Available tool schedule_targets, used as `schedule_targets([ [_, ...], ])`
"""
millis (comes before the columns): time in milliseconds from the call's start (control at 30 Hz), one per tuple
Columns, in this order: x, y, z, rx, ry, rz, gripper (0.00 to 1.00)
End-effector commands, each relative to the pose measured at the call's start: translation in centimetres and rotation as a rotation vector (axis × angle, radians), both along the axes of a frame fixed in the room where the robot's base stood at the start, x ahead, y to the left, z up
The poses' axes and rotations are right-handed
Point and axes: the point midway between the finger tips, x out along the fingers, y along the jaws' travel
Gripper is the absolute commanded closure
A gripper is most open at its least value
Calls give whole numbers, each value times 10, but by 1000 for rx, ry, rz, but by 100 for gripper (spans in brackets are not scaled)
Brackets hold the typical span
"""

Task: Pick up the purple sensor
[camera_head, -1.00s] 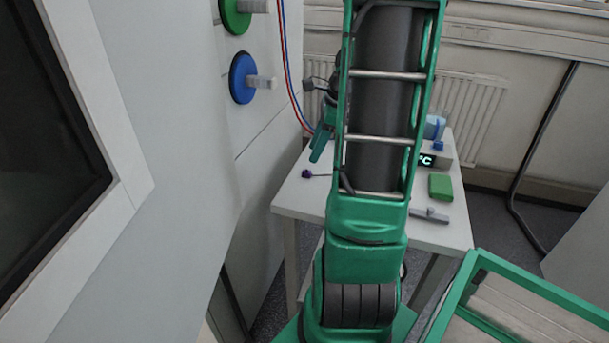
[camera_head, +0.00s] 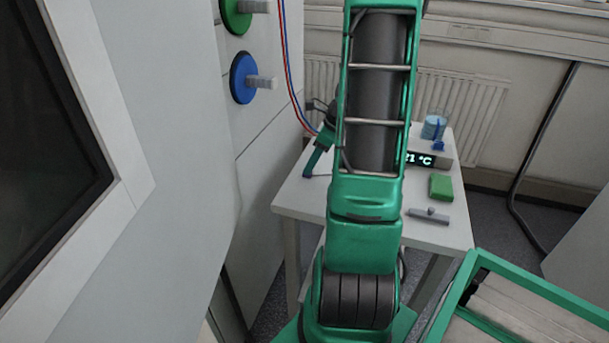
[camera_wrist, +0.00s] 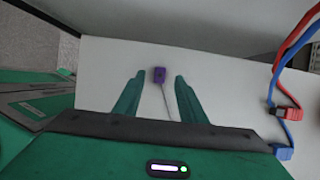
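The purple sensor (camera_wrist: 159,75) lies on the white table (camera_wrist: 100,60) in the wrist view, with a thin grey cable running from it back toward my gripper. My gripper (camera_wrist: 156,82) is open, its two green fingers on either side of the sensor with gaps to both. The sensor sits level with the fingertips or slightly past them. In the head view my gripper (camera_head: 308,174) is low over the table's left part. The sensor is hidden there by my gripper.
Red and blue cables (camera_wrist: 291,60) with plugs hang at the right in the wrist view. On the table (camera_head: 440,232) stand a temperature display (camera_head: 425,160), a green block (camera_head: 441,187), a grey tool (camera_head: 429,215) and a blue beaker (camera_head: 434,127). A white cabinet (camera_head: 190,150) borders the left.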

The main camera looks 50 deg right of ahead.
Motion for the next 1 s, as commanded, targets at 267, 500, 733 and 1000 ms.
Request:
schedule_targets([
  [267, 11, 4, -27, 0, 1, 0, 62],
  [500, 11, 4, -28, 0, 0, 1, 62],
  [733, 11, 4, -28, 0, 0, 1, 100],
  [1000, 11, 4, -27, -1, 0, 1, 100],
])
